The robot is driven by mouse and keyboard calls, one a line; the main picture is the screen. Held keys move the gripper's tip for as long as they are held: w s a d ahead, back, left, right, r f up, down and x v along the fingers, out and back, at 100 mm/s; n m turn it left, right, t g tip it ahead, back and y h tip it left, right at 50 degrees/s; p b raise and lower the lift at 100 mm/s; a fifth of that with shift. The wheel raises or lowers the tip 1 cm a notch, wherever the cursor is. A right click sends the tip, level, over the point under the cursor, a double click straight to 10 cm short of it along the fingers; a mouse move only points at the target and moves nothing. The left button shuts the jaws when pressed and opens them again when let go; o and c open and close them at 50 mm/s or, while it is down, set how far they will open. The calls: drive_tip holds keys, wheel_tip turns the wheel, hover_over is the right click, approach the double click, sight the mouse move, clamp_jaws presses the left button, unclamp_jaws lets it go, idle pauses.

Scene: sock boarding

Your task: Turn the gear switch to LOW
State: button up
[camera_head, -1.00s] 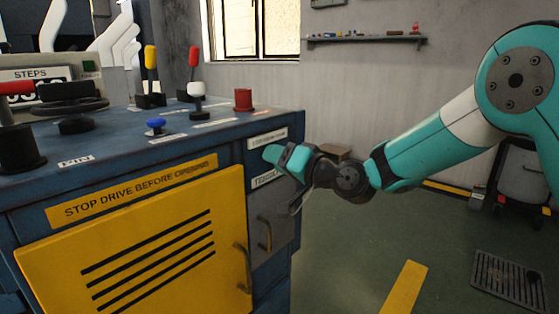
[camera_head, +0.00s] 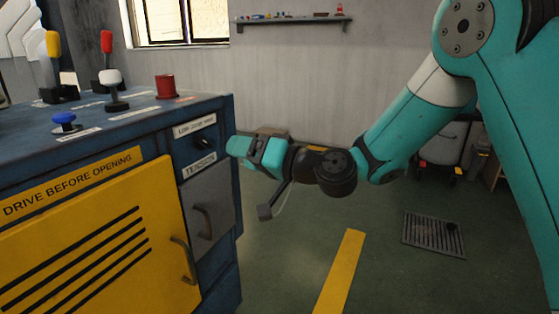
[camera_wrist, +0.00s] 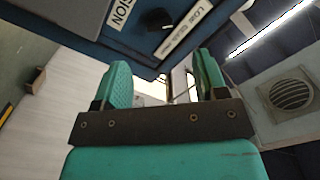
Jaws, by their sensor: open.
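A small dark switch knob (camera_head: 204,143) sits on the blue cabinet's narrow front panel, between a label starting with "LOW" (camera_head: 195,126) and a "TENSION" label (camera_head: 199,165). Its exact setting cannot be read. My gripper (camera_head: 234,146) is at the panel's right edge, beside the knob and apart from it. In the wrist view my gripper (camera_wrist: 163,76) has its two teal fingers spread with nothing between them. The dark knob (camera_wrist: 153,21) shows there above the fingers, partly in shadow, between the two labels.
Below the switch is a grey door with a handle (camera_head: 204,221). Floor to the right is open, with a drain grate (camera_head: 433,234).

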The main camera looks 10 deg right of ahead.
drive_tip(key=v, duration=0.7)
drive_tip(key=shift+s+d, duration=0.25)
drive_tip(key=s+a+n+g+h+p, duration=0.1)
drive_tip(key=s+a+n+g, duration=0.1)
drive_tip(key=s+g, duration=0.15)
drive_tip(key=s+a+r+n+g, duration=0.1)
drive_tip(key=s+n+g, duration=0.1)
drive_tip(key=s, duration=0.3)
drive_tip(key=s+a+n+g+h+p, duration=0.1)
drive_tip(key=s+a+n+g, duration=0.1)
drive_tip(key=s, duration=0.2)
drive_tip(key=s+d+g+h+p, duration=0.3)
drive_tip(key=s+d+h, duration=0.55)
drive_tip(key=s, duration=0.45)
wheel_tip(320, 180, up, 38)
drive_tip(key=p, duration=3.7)
drive_tip(key=shift+d+f+m, duration=0.2)
drive_tip(key=shift+d+m, duration=0.1)
drive_tip(key=shift+d, duration=0.1)
